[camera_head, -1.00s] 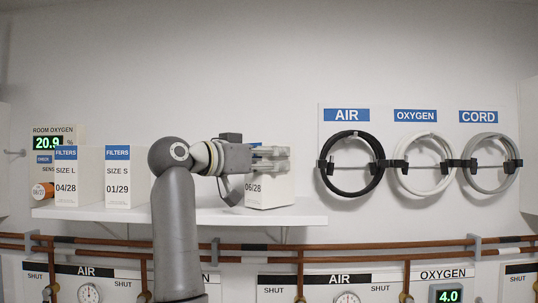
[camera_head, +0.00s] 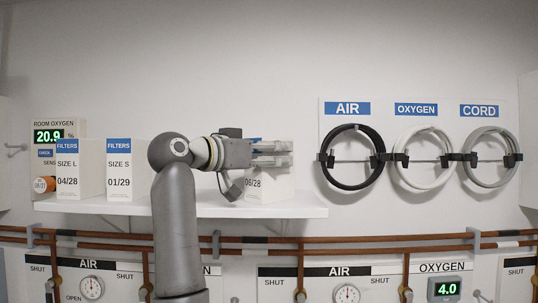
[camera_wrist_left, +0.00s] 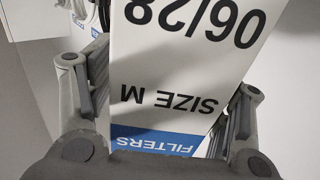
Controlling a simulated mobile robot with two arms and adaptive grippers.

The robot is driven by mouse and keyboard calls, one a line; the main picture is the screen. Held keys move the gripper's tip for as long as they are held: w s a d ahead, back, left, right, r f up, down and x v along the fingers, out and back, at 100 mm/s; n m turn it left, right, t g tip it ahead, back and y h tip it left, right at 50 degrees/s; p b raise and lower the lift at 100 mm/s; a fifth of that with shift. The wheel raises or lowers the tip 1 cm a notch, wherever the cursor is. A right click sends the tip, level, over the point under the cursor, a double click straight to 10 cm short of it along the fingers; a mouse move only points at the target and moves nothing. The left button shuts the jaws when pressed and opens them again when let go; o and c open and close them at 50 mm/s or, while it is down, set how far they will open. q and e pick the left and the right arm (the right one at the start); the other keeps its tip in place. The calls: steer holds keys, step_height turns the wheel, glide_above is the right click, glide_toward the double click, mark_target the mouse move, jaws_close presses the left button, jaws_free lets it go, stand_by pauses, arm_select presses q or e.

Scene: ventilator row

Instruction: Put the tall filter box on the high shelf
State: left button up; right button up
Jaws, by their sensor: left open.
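A white filter box with a blue label, marked 06/28 (camera_head: 265,184), stands on the high white shelf (camera_head: 305,209), toward its right end. The wrist view shows the same box (camera_wrist_left: 187,65), upside down in the picture, reading SIZE M and FILTERS. My left gripper (camera_head: 288,154) is open at the upper part of this box and hides much of its front in the head view. In the wrist view the box lies between the two spread fingers; whether they touch its sides I cannot tell. My right gripper is not in view.
Two more filter boxes, SIZE L (camera_head: 68,175) and SIZE S (camera_head: 118,175), stand at the shelf's left. An orange-ended sensor (camera_head: 45,184) and a room oxygen display (camera_head: 50,136) are beside them. Looped hoses (camera_head: 352,185) hang at the right. Copper pipes (camera_head: 380,239) run below.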

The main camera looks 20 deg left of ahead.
arm_select(q)
steer(key=shift+s+a, duration=0.1)
steer(key=shift+s, duration=0.05)
steer(key=b+v, duration=0.7)
steer(key=v, duration=0.4)
steer(key=shift+s+a, duration=0.15)
steer(key=shift+s, duration=0.15)
steer(key=shift+r, duration=0.1)
